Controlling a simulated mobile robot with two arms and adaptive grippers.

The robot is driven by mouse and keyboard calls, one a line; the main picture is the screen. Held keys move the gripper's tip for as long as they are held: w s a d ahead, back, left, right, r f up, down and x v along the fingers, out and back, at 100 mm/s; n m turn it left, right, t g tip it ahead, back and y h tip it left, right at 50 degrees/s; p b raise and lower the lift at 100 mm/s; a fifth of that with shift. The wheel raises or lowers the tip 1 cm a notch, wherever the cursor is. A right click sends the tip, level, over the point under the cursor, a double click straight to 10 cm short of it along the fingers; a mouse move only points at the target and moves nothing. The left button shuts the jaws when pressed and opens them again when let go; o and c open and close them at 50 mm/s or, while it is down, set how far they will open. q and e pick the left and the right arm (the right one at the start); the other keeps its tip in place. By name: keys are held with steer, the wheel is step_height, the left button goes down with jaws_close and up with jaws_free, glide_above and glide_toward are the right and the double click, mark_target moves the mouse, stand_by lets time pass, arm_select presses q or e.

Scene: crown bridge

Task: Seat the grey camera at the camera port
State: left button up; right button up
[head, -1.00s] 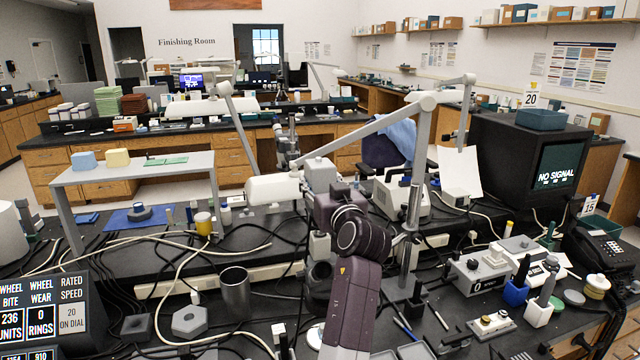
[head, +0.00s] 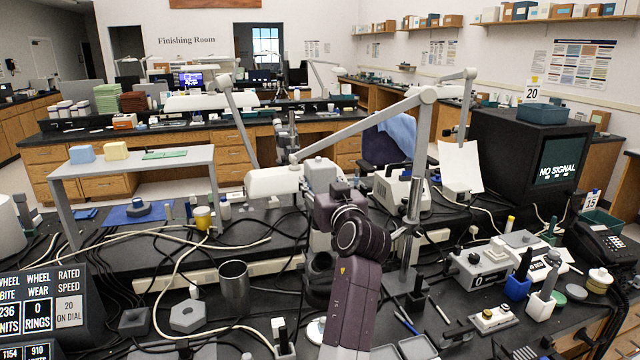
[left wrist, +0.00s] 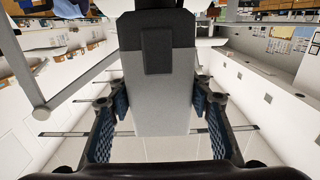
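The grey camera, a grey block with a black pad on its face (left wrist: 155,90), stands between the two fingers of my left gripper (left wrist: 159,125) in the left wrist view. The fingers appear to press on its sides. In the head view the grey block (head: 319,171) shows above my left gripper (head: 336,195), whose purple wrist comes up from the bottom middle. A microscope-like stand (head: 319,242) is partly hidden behind my wrist. I cannot make out the camera port, nor whether the camera touches it. My right gripper is not in view.
A white lamp head (head: 274,182) on a jointed arm is close left of my gripper; its post (head: 412,210) stands right. A monitor (head: 556,160) reads NO SIGNAL. A metal cup (head: 233,287), cables and small tools crowd the black bench.

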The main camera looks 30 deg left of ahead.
arm_select(q)
steer(key=o, duration=0.4)
steer(key=shift+r, duration=0.1)
step_height(320, 180, up, 10)
stand_by(0.4)
steer(key=shift+d, duration=0.1)
stand_by(0.4)
